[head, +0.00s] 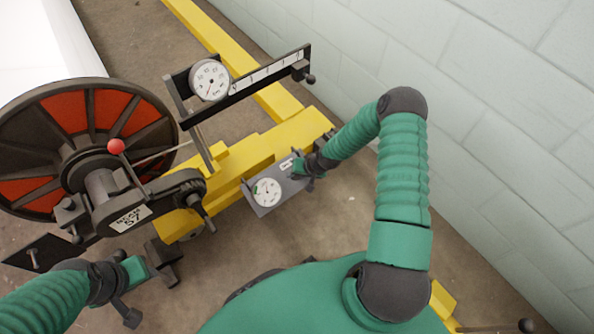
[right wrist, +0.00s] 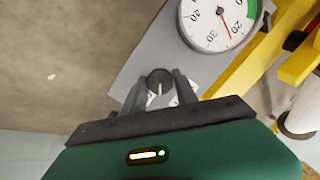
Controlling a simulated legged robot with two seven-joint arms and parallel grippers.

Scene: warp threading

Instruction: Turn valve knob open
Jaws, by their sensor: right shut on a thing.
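The grey valve panel (head: 290,192) sits on the yellow frame in the middle of the head view. Its round white gauge (head: 266,192) has a green band and also shows in the right wrist view (right wrist: 218,18), with a red needle. The dark valve knob (right wrist: 160,80) sits below the gauge in the right wrist view, with a white marking line. My right gripper (right wrist: 158,92) is shut on the knob, one finger on each side. In the head view my right gripper (head: 300,168) covers the knob. My left gripper (head: 160,262) is beside the reel machine; its jaw state is unclear.
A large reel (head: 85,105) with red panels stands at left, with a red ball lever (head: 116,146). A gauge arm (head: 262,78) rises behind the panel. Yellow beams (head: 300,130) run along the floor. A pale block wall (head: 480,110) is at right.

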